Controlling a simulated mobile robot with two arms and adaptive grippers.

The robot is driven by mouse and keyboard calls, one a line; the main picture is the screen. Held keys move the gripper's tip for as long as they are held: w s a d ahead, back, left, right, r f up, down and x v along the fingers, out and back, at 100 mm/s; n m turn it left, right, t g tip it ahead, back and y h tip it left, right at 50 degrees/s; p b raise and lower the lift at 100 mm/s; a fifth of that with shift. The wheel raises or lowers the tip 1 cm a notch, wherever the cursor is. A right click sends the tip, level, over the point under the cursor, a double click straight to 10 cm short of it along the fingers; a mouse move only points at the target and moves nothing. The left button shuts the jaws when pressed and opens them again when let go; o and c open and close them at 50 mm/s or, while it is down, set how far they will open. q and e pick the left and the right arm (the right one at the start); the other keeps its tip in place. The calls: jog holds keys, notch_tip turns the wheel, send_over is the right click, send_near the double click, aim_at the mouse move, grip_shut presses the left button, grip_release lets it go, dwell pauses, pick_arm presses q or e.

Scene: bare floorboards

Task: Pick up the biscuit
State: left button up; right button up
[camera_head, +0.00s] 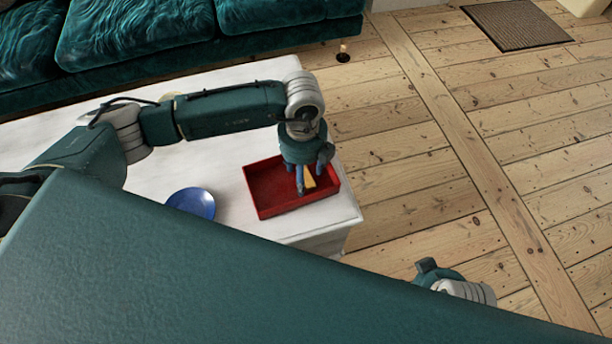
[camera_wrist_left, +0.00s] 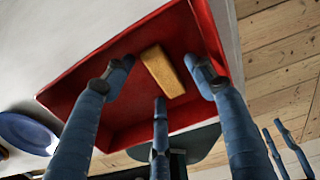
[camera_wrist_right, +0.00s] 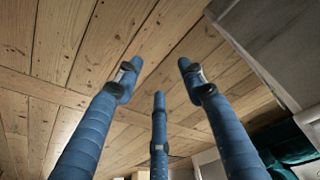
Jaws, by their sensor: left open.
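The biscuit (camera_wrist_left: 162,72) is a tan rectangular bar lying in a red tray (camera_wrist_left: 75,95), seen in the left wrist view. In the head view the biscuit (camera_head: 309,178) shows partly between the fingers, in the right part of the red tray (camera_head: 270,182). My left gripper (camera_head: 308,180) is over the tray, pointing down, with its fingers spread around the biscuit; contact cannot be told. In the left wrist view my left gripper (camera_wrist_left: 160,80) is open and empty. My right gripper (camera_wrist_right: 157,80) is open and empty over the floorboards, away from the table.
The tray is on a white table (camera_head: 235,175) near its right end. A blue bowl (camera_head: 191,203) is left of the tray. A teal sofa (camera_head: 140,30) stands behind. Bare floor lies to the right, with a brown mat (camera_head: 515,25) and a small dark object (camera_head: 343,54).

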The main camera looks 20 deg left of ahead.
pick_arm(q)
jog(key=shift+c, duration=0.5)
jog(key=c, duration=0.8)
jog(key=shift+r, duration=0.15)
